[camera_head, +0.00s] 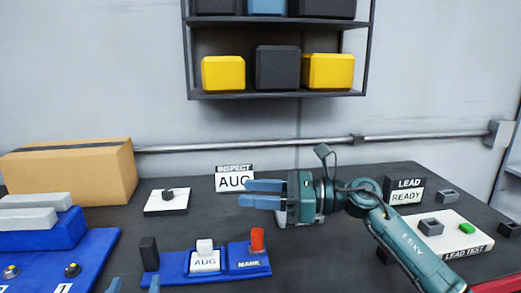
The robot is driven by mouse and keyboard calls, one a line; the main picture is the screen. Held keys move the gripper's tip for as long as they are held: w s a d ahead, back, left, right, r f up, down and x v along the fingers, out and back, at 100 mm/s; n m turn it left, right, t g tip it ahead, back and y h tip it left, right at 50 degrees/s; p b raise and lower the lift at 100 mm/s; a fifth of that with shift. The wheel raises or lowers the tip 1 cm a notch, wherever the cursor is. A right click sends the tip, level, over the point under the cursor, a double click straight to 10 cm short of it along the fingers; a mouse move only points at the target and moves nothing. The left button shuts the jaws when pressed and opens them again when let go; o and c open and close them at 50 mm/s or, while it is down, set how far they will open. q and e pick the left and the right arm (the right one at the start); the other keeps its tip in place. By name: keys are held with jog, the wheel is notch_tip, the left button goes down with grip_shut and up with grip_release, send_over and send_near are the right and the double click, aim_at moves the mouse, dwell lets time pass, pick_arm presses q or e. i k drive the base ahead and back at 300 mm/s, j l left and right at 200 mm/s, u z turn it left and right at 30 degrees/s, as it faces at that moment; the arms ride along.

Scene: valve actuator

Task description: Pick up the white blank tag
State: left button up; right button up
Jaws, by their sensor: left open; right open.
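A white plate with no visible lettering (155,209) lies on the table left of centre, with a small dark block on it; it is the only clearly blank white piece I see. My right gripper (243,193) is open, its two blue fingers pointing left, to the right of the plate and apart from it. A pale grey-white object (283,219) shows partly beneath the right gripper; most of it is hidden. My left gripper (134,284) shows only as two separated blue fingertips at the bottom edge, open, in front of the blue fixture.
An INSPECT AUG sign (235,179) stands behind. A cardboard box (75,177) and blue trays are left; a LEAD TEST board (459,252) and LEAD READY sign (406,191) are right.

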aim_at(206, 259)
jog(key=k+l, duration=0.1)
jog(key=k, duration=0.4)
jog(key=k+l, duration=0.1)
jog(key=k, duration=0.35)
